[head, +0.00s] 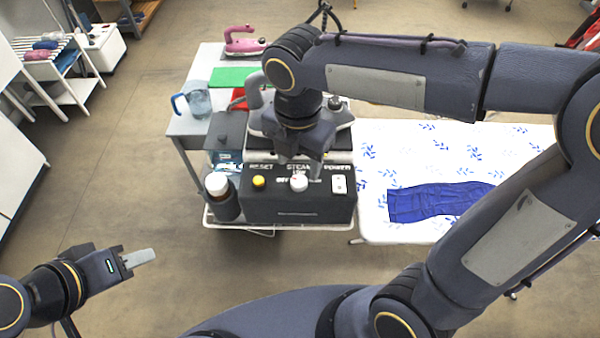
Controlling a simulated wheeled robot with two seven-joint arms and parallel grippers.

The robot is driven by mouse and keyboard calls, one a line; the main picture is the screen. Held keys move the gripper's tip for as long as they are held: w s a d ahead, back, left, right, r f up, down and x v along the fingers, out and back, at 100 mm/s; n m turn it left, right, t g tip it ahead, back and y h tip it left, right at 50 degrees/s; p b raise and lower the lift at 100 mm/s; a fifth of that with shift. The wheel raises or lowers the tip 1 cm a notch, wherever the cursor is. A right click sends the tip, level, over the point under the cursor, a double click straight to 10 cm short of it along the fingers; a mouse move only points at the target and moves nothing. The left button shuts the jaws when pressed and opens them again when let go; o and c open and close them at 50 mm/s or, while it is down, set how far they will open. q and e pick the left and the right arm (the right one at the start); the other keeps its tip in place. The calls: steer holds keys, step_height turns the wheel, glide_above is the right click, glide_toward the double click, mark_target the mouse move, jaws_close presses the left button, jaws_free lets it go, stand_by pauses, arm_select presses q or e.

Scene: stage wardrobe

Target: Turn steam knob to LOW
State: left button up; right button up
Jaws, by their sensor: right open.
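The steam knob (299,183) is a small white knob with a reddish mark, under the STEAM label on the front of a dark control box (298,205). Its pointer direction and the setting marks are too small to read, and my gripper partly covers the labels. My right gripper (300,167) points down just above the knob, with its fingers apart and nothing between them. I cannot tell whether a fingertip touches the knob. My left gripper (140,258) is at lower left over the floor, away from the box, seen edge-on; its finger gap does not show.
A yellow reset button (259,182) and a white power switch (339,184) flank the knob. A dark bottle (224,199) with a white cap stands left of the box. An ironing board (400,235) with blue cloth (435,201) is at right. A clear jug (198,100) stands behind.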

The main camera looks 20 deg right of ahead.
mark_target(299, 180)
step_height(299, 180, down, 5)
steer(key=shift+f, duration=0.15)
steer(key=c, duration=1)
